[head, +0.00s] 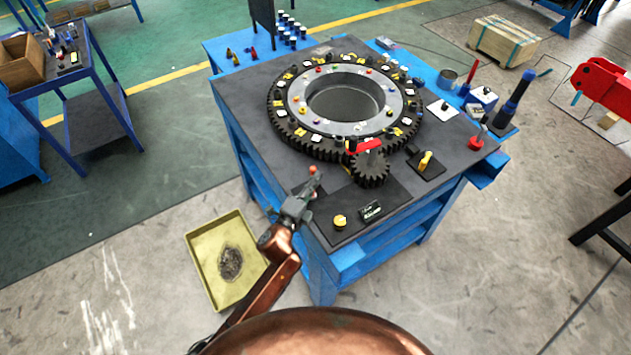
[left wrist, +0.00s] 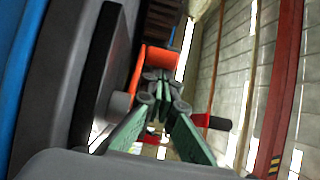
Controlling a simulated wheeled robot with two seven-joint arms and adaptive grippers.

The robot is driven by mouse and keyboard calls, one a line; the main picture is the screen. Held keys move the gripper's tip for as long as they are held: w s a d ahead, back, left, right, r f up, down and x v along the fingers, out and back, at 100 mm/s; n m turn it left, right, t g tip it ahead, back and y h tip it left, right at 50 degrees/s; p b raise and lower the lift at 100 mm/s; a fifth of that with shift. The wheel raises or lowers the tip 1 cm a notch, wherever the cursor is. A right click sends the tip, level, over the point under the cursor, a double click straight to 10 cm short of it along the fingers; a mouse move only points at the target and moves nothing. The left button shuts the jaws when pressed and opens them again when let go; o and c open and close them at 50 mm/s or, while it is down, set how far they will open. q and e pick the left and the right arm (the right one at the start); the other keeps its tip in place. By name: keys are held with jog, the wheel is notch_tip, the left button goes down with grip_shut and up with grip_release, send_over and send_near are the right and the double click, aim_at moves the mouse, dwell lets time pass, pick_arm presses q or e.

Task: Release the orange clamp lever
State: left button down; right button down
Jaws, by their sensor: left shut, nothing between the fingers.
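An orange part (head: 312,169), seemingly the clamp lever, shows as a small spot at the left front of the dark worktop. In the left wrist view an orange piece (left wrist: 157,58) stands just beyond the fingertips. My left gripper (head: 309,184) reaches over the worktop's left front edge, with its tips close to the orange part. In the left wrist view its green-padded fingers (left wrist: 160,82) are shut with nothing between them. They partly cover the orange piece; I cannot tell whether they touch it. My right gripper is not in view.
A large toothed ring (head: 284,137) lies on the blue workbench (head: 240,160), with a small gear (head: 370,172) and red bar (head: 365,146) in front. A yellow lever (head: 426,160) and yellow button (head: 340,221) are nearby. A yellow tray (head: 205,262) lies on the floor.

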pick_arm(q)
jog(key=shift+w+a, duration=0.1)
jog(key=shift+a, duration=0.4)
dwell(1.2)
jog(key=v, duration=1.2)
